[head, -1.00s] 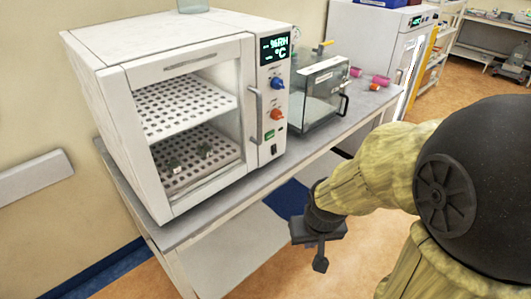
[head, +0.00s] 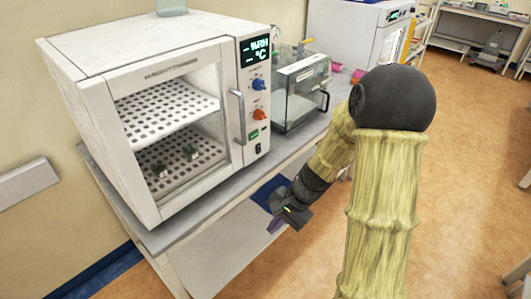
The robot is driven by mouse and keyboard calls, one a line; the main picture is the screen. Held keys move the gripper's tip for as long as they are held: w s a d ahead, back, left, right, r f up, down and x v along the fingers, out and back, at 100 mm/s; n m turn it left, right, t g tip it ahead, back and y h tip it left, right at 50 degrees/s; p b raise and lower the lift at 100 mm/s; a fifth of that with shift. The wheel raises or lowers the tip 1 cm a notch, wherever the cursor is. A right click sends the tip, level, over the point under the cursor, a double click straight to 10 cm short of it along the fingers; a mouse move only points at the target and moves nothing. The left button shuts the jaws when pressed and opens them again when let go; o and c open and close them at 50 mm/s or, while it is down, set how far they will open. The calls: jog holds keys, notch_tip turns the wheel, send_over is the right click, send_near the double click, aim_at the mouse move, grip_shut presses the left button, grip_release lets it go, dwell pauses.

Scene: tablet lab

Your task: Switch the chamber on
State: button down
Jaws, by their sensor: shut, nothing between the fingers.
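The chamber (head: 150,110) is a white cabinet with a glass door, standing on a grey bench. Its door looks shut, with a vertical handle (head: 238,117) at its right edge. Its control panel (head: 255,95) has a display lit with %RH and °C, a blue knob (head: 258,85), an orange knob (head: 259,114), a green switch (head: 254,135) and a small dark element (head: 258,149) below. Two perforated shelves show inside, with small dark items on the lower one. My gripper (head: 279,222) is shut and empty, below and right of the panel, apart from the chamber.
A glass-sided box (head: 303,90) stands on the bench (head: 215,187) just right of the chamber. Pink cylinders (head: 358,75) lie beyond it. A white appliance (head: 350,35) stands behind. The floor (head: 465,150) at right is open.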

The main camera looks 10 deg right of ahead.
aim_at(260, 152)
jog(key=w+d+m+t+y+p, duration=0.1)
jog(key=w+d+m+t, duration=0.3)
jog(key=w+m, duration=0.2)
jog(key=w+d+f+m+t+y+p, duration=0.1)
jog(key=w+d+m+t, duration=0.3)
jog(key=w+m, duration=0.3)
jog(key=w+d+m+t+y+p, duration=0.1)
jog(key=w+d+m+t, duration=0.3)
jog(key=w, duration=0.4)
jog(key=shift+w+f+m+t+y, duration=0.2)
jog(key=shift+m+t+y, duration=0.4)
jog(key=shift+m, duration=0.6)
jog(key=shift+w+a, duration=0.15)
jog(key=p+x, duration=0.4)
jog(key=x, duration=0.8)
jog(key=shift+w+a+r, duration=0.1)
jog(key=shift+w+a, duration=0.1)
jog(key=shift+w+a+f+p, duration=0.2)
jog(key=shift+w+a+p, duration=0.1)
jog(key=shift+w+p, duration=0.15)
jog(key=shift+w, duration=0.1)
jog(key=shift+f+b, duration=0.1)
jog(key=shift+b, duration=0.25)
